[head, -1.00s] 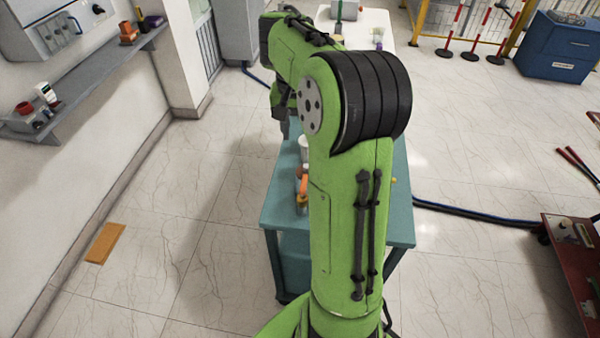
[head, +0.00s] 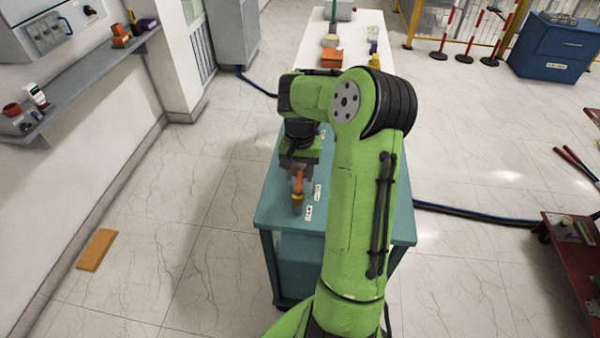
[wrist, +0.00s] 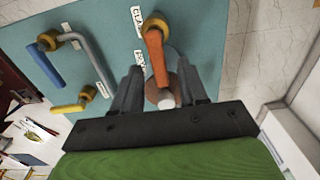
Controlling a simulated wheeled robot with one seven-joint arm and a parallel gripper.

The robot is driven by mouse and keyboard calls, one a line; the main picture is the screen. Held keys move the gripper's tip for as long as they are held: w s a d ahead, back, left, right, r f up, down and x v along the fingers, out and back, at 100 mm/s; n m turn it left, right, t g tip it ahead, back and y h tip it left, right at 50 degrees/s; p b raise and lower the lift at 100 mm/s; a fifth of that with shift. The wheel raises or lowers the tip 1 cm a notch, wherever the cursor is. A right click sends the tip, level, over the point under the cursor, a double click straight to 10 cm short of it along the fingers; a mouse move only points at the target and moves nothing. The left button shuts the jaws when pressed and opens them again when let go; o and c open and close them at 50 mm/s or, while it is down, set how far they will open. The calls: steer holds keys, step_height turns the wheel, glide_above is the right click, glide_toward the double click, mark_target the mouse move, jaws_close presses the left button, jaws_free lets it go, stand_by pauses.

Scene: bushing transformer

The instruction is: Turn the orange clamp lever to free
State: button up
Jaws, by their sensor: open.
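The orange clamp lever (wrist: 158,58) is in the wrist view, on a round yellow-orange hub (wrist: 155,24) beside a label (wrist: 137,18) that reads "CLA…", the rest hidden or cut off. In the head view the orange lever (head: 298,178) shows near the front left of the teal table. My gripper (wrist: 159,70) is open, with one dark finger on each side of the lever's free end. I cannot tell whether either finger touches it. In the head view my gripper (head: 300,165) is over the lever and partly hides it. A grey round part with a pale stub (wrist: 166,99) lies behind the lever, between the fingers.
On the teal table (wrist: 100,12), a blue lever (wrist: 47,67), a yellow lever (wrist: 72,107) and a bent grey pipe (wrist: 92,60) sit left of the gripper. A white table (head: 310,32) with several items stands beyond. Pale floor lies around the teal table.

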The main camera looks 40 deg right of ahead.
jaws_close()
steer(key=shift+m, duration=0.3)
steer(key=m, duration=0.1)
steer(key=m+b, duration=0.1)
steer(key=s+m, duration=0.1)
steer(key=shift+d+m, duration=0.25)
steer(key=shift+m, duration=0.15)
steer(key=shift+s+a+m+b, duration=0.2)
steer(key=shift+s+m+b, duration=0.4)
steer(key=shift+m, duration=1.65)
steer(key=shift+s+a+m+b, duration=0.15)
steer(key=shift+s+m+b, duration=0.45)
steer(key=shift+m, duration=1.7)
steer(key=shift+s+a+m+b, duration=0.2)
steer(key=shift+s+m+b, duration=0.4)
steer(key=shift+m, duration=1.65)
steer(key=shift+r, duration=0.1)
